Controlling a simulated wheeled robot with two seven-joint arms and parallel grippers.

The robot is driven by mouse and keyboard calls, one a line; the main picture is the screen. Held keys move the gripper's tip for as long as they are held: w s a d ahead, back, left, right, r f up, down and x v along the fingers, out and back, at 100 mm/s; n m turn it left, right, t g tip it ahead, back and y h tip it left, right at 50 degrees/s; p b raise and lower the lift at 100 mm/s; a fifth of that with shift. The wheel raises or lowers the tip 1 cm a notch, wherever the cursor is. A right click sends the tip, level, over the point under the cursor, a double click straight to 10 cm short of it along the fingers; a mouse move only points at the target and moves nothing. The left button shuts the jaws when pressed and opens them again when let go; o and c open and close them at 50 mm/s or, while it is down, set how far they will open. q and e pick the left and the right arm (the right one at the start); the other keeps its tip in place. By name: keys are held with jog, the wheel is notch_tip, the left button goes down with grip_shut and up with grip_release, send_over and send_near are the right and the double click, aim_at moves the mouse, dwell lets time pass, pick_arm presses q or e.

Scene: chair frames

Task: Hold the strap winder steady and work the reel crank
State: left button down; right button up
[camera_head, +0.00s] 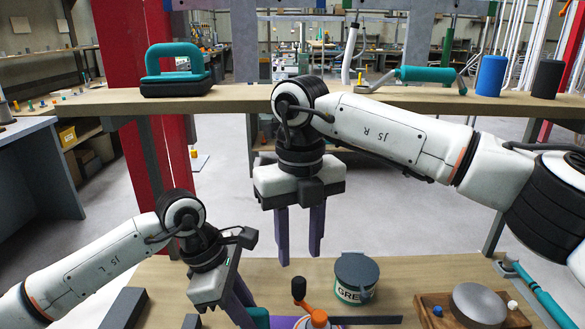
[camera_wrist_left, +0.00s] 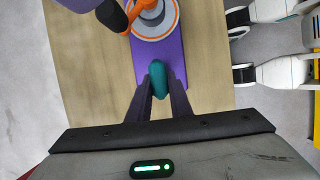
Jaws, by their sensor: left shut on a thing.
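The strap winder has a purple base (camera_wrist_left: 176,62), a pale round reel (camera_wrist_left: 158,25) and a teal grip (camera_wrist_left: 158,76). Its orange crank (camera_head: 318,318) with a dark knob (camera_head: 298,288) shows at the bottom of the head view, where the frame cuts off the winder. My left gripper (camera_wrist_left: 160,88) is shut on the teal grip, one finger on each side. The grip also shows in the head view (camera_head: 258,318). My right gripper (camera_head: 300,250) points down above the table, behind the crank in the picture. Its fingers are apart with nothing between them.
A grey-lidded can (camera_head: 355,278) stands right of the crank. A wooden block with a round metal piece (camera_head: 478,303) and a teal bar tool (camera_head: 540,292) are farther right. A raised shelf (camera_head: 230,99) behind holds a teal-handled tool (camera_head: 175,70) and blue (camera_head: 491,76) and black cylinders (camera_head: 547,79).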

aim_at(299, 279)
jog(key=shift+w+f, duration=0.25)
jog(key=shift+f, duration=4.35)
jog(key=shift+c, duration=0.2)
jog(key=c, duration=0.7)
jog(key=s, duration=0.1)
jog(key=s+a, duration=0.1)
jog(key=s, duration=0.1)
jog(key=s+a, duration=0.1)
jog(key=s, duration=0.1)
jog(key=shift+s+a, duration=0.1)
jog(key=shift+s, duration=0.05)
jog(key=s, duration=0.1)
jog(key=s+d, duration=0.1)
jog(key=s, duration=0.1)
jog(key=shift+s+d, duration=0.15)
jog(key=shift+d, duration=0.2)
jog(key=d, duration=0.1)
jog(key=s+d, duration=0.1)
jog(key=d, duration=0.1)
jog(key=shift+s+d, duration=0.15)
jog(key=shift+s, duration=0.1)
grip_shut()
jog(key=d, duration=0.1)
jog(key=w+d, duration=0.1)
jog(key=d, duration=0.2)
jog(key=shift+w+d, duration=0.4)
jog(key=shift+o, duration=1.9)
grip_release()
jog(key=shift+a, duration=0.15)
